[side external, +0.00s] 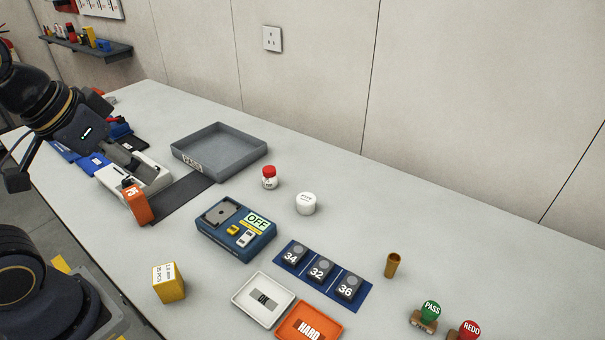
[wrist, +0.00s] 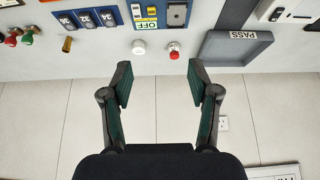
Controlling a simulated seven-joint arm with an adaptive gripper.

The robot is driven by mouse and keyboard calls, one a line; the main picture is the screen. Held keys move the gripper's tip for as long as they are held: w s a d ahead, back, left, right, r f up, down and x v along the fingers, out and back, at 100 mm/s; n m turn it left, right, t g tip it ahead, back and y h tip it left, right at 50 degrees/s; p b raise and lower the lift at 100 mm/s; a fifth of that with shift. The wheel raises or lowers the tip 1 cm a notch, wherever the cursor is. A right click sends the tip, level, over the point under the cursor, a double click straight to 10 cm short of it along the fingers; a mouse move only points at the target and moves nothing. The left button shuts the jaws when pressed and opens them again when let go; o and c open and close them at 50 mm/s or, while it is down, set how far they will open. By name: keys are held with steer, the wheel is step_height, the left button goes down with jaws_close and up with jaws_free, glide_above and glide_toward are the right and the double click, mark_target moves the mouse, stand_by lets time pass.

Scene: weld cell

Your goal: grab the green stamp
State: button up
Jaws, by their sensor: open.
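The green stamp (side external: 431,310), with a round green top marked PASS and a wooden base, stands upright near the front right of the table in the side view. It also shows at the upper left of the wrist view (wrist: 29,30). The red REDO stamp (side external: 468,330) stands just right of it and is cut by the frame's bottom edge. My gripper (wrist: 158,75) is open and empty in the wrist view, well away from the green stamp. In the side view my arm is at the far left, across the table from the stamps.
A brass cup (side external: 392,265) stands behind the green stamp. A blue holder with blocks (side external: 299,270), an orange HARD tray (side external: 283,333), a white tray (side external: 243,296) and a blue OFF device (side external: 211,240) lie left of it. The grey PASS tray (side external: 256,153) is farther back. The table's right rear is clear.

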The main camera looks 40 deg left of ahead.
steer(key=w+d+r+m+h, duration=0.1)
steer(key=w+d+r+m, duration=0.5)
steer(key=w+r, duration=0.5)
steer(key=w+d+f+m+h, duration=0.1)
steer(key=w+d+m, duration=0.1)
steer(key=w+d, duration=0.45)
steer(key=w+d+f+m+h, duration=0.15)
steer(key=w+d, duration=0.25)
steer(key=d, duration=0.5)
steer(key=m+g, duration=0.4)
glide_above(432, 308)
steer(key=a, duration=0.1)
steer(key=shift+y, duration=0.35)
steer(key=f, duration=2.8)
steer(key=shift+s+a, duration=0.2)
steer(key=shift+s, duration=0.1)
steer(key=shift+x, duration=2.7)
steer(key=shift+d, duration=0.1)
